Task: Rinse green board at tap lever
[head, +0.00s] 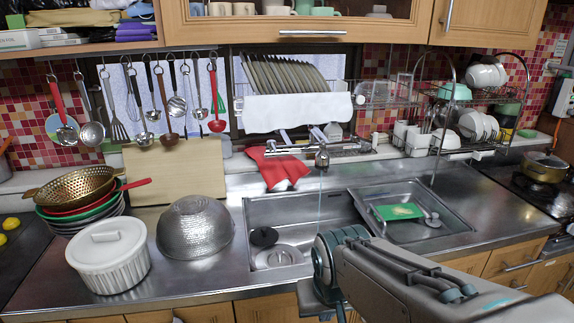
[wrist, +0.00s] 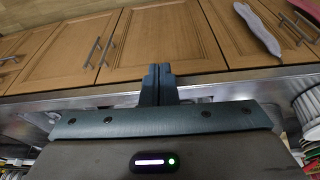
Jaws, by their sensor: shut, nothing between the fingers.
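The green board (head: 398,211) lies in the right, shallower basin (head: 437,228) of the steel sink in the head view. The tap (head: 322,158) stands at the back of the sink. A thin bluish line like a water stream (head: 320,205) runs down from it over the left basin (head: 290,212). I cannot clearly tell the lever from the rest of the tap. My gripper's closed fingers (wrist: 160,75) show in the wrist view, empty, before wooden cabinet doors. In the head view my wrist is at the sink's front edge, left of the board and apart from it.
A dark round piece (head: 263,237) and drain parts lie in the left basin. A steel bowl (head: 195,228), a white lidded pot (head: 108,257) and stacked colanders (head: 77,190) stand left. A red cloth (head: 280,168) hangs behind the sink. The right counter (head: 500,205) is clear.

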